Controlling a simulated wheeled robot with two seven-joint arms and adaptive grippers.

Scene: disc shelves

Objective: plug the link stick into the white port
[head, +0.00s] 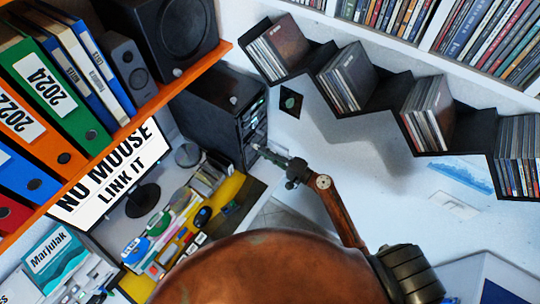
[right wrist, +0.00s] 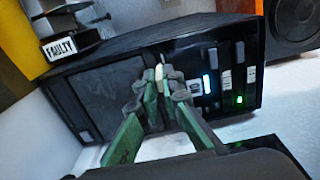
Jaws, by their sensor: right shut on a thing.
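My right gripper (head: 262,153) is in front of the black computer tower (head: 215,108) in the head view. In the right wrist view, its green-sided fingers (right wrist: 160,88) are shut on a small pale stick (right wrist: 159,73), taken to be the link stick. The stick points towards the tower's front (right wrist: 100,95), and the fingers hide most of it. I cannot tell whether its tip touches the tower. Right of the fingers, the tower's front has a blue-lit slot (right wrist: 210,85), pale labels and a green light (right wrist: 239,99). I cannot tell which opening is the white port. My left gripper is out of view.
A monitor (head: 110,180) reads "NO MOUSE LINK IT". A cluttered desk lies below it, and an orange shelf (head: 150,120) holds binders. Black zigzag shelves (head: 385,100) with discs hang at right. A "FAULTY" label (right wrist: 60,48) is near the tower.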

